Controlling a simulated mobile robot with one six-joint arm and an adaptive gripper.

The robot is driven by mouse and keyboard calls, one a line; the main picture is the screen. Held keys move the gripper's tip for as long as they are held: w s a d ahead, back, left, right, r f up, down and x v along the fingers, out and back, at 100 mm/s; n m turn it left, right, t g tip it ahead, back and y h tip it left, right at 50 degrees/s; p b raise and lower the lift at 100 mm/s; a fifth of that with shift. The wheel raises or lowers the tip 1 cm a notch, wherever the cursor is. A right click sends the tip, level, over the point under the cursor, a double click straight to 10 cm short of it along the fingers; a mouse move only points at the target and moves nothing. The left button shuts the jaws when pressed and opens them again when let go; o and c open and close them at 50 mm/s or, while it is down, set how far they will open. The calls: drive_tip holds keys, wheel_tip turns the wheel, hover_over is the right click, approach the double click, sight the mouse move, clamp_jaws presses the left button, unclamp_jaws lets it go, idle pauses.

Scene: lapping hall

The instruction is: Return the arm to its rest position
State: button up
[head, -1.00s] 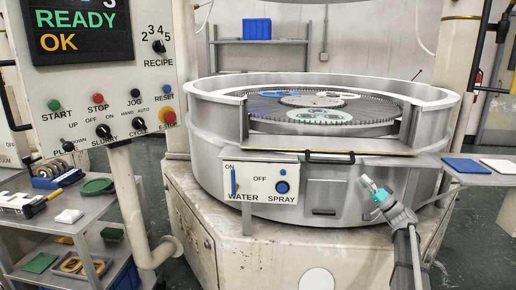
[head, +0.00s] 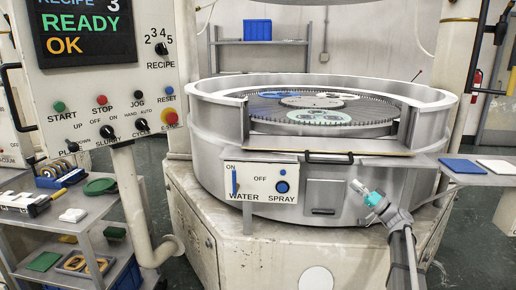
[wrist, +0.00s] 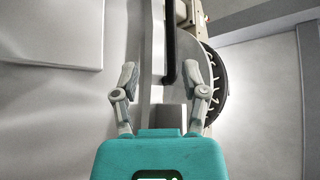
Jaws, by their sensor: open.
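My gripper (head: 360,188) is at the lower right of the head view, in front of the lapping machine's round metal tub (head: 215,130). It points up and to the left, with my arm rising from the bottom edge. In the wrist view my gripper (wrist: 164,85) has its two fingers spread apart, with nothing between them. A dark bar handle (wrist: 169,45) shows beyond the fingers there. It looks like the black handle (head: 328,157) on the front of the tub in the head view.
A control panel (head: 100,85) reading READY OK stands at the left. Below it is a grey cart (head: 85,222) with trays and parts. A shelf with a blue pad (head: 462,166) and a white pad (head: 498,167) juts out at the right, near my arm.

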drive_tip(key=s+a+f+g+h, duration=0.3)
drive_tip(key=s+a+f+g, duration=0.25)
drive_tip(key=a+f, duration=0.35)
drive_tip(key=s+a+f+g+h, duration=0.4)
drive_tip(key=s+a+f, duration=0.2)
drive_tip(key=a+f, duration=0.3)
drive_tip(key=s+f+g+h, duration=0.2)
drive_tip(key=s+f+h, duration=0.35)
drive_tip(key=s, duration=0.35)
drive_tip(key=s+f+g+h, duration=0.2)
drive_tip(key=s+f+h, duration=0.2)
drive_tip(key=s+h, duration=0.35)
wheel_tip(320, 180, up, 22)
drive_tip(key=y+p, duration=0.1)
drive_tip(key=p, duration=2)
drive_tip(key=shift+s+d+f+m, duration=0.15)
drive_tip(key=shift+d+m, duration=0.25)
